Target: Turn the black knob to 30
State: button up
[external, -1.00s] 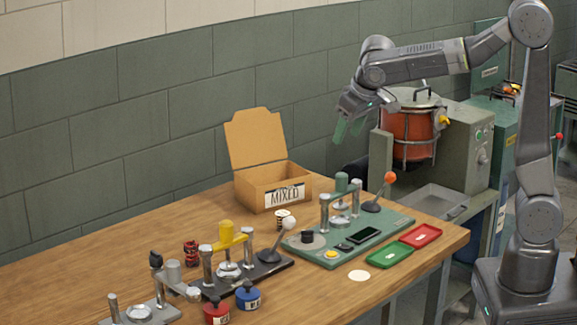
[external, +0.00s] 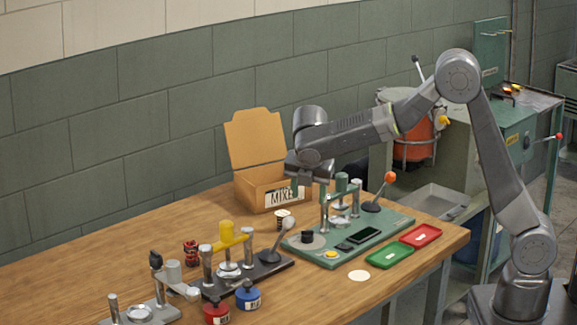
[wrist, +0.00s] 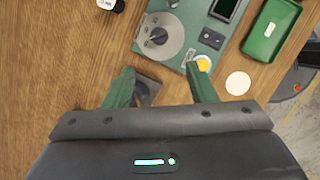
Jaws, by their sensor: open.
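The black knob (external: 307,236) sits on a round grey dial plate (external: 294,243) on the green press base (external: 335,256). In the wrist view the knob (wrist: 158,36) is at the upper middle, with its dial plate (wrist: 176,43) around it. Dial marks show faintly, but I cannot read the numbers. My gripper (wrist: 162,82) is open and empty, its green fingers apart and short of the knob in the wrist view. In the external view my gripper hangs above the table in front of the cardboard box, higher than the knob and clear of it.
The green base also bears a dark screen (external: 364,235), a yellow button (external: 331,254), a post press and an orange-ball lever (external: 390,177). Green (external: 390,254) and red (external: 421,236) trays lie beside it. The MIXED box (external: 262,190) stands behind. A yellow-topped press (external: 227,235) stands left.

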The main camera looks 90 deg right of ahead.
aim_at(308, 233)
jog(key=shift+n, duration=0.6)
jog(key=p+x, duration=0.1)
jog(key=x, duration=1.3)
jog(key=shift+d+f, duration=0.1)
jog(key=shift+f, duration=0.2)
jog(key=c, duration=0.9)
